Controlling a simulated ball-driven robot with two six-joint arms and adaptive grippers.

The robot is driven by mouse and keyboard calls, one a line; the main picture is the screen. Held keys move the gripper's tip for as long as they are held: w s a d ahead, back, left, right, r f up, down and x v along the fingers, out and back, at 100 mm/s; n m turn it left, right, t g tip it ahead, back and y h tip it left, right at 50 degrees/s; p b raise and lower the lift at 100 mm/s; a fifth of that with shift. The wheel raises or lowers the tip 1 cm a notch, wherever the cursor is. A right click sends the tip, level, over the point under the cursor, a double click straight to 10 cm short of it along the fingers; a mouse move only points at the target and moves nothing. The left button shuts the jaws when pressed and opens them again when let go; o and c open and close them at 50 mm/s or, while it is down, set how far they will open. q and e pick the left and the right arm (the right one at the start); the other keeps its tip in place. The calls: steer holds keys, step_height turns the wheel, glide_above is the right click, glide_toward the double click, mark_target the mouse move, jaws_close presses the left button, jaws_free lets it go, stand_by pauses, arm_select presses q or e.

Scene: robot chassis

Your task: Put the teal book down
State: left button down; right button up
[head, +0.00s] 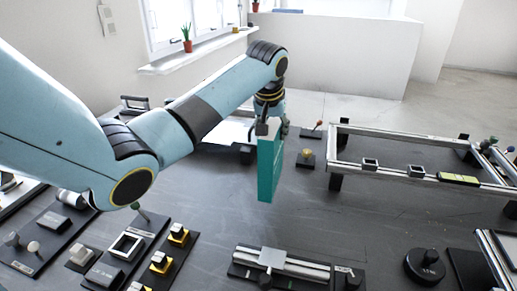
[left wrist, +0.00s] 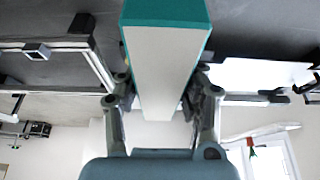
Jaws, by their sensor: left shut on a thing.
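The teal book (head: 268,172) hangs upright in my left gripper (head: 270,128), near the middle of the head view. The gripper is shut on the book's top end. The book's lower end appears to be above the dark table (head: 215,222), though the exact gap is hard to tell. In the left wrist view the book (left wrist: 166,60) runs between both fingers (left wrist: 160,100), showing its pale page edge and teal covers. My right gripper is not in view.
A silver rail frame (head: 400,178) stands at the right. A silver slide fixture (head: 285,263) lies in front. Several switch panels (head: 125,245) fill the front left. Bare table lies between them.

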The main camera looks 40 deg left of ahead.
arm_select(q)
steer(key=a+f, duration=0.4)
steer(key=f, duration=0.2)
steer(key=shift+s+a+f+p, duration=0.2)
steer(key=shift+a+f+p, duration=0.15)
steer(key=shift+f, duration=0.05)
steer(key=c, duration=0.8)
jaws_free()
steer(key=shift+f, duration=0.15)
